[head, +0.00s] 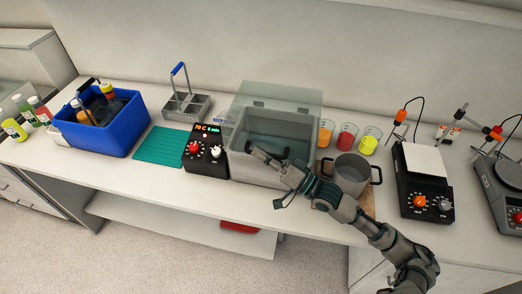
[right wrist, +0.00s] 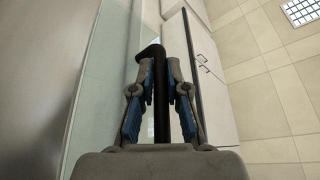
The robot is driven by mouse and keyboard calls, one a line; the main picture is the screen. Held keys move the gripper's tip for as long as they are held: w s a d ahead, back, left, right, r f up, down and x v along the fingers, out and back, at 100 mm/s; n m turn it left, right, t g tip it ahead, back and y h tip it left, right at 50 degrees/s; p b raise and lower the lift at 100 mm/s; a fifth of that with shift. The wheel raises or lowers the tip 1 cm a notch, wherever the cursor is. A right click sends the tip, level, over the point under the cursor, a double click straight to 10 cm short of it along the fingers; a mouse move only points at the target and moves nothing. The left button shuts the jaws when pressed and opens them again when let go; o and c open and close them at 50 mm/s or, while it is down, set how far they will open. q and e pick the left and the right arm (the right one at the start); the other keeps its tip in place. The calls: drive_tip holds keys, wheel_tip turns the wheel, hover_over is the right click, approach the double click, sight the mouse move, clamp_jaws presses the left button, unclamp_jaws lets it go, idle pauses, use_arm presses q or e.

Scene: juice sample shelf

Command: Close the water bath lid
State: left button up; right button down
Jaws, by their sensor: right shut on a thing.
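The water bath (head: 243,169) is a grey box on the bench, with water showing inside. Its clear lid (head: 280,92) shows as a glassy pane at the back of the bath; its exact tilt is hard to tell. My right gripper (head: 256,152) is over the front of the bath. In the right wrist view its blue-padded fingers (right wrist: 160,97) are shut on a black bar (right wrist: 161,128), which looks like the lid's handle. A clear pane (right wrist: 97,85) shows to the left of it. My left gripper is not in view.
A black control unit (head: 204,150) stands left of the bath. Beakers of orange, red and yellow liquid (head: 347,137) and a metal pot (head: 351,170) stand close on the right, near my right arm. A blue box (head: 118,131) and green mat (head: 160,146) are farther left.

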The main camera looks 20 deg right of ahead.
drive_tip(key=shift+w+f, duration=0.1)
drive_tip(key=shift+f, duration=0.35)
drive_tip(key=c, duration=1.4)
unclamp_jaws()
drive_tip(key=shift+c, duration=0.2)
drive_tip(key=shift+d, duration=0.15)
drive_tip(key=shift+r, duration=0.1)
drive_tip(key=v, duration=1.2)
drive_tip(key=shift+d, duration=0.1)
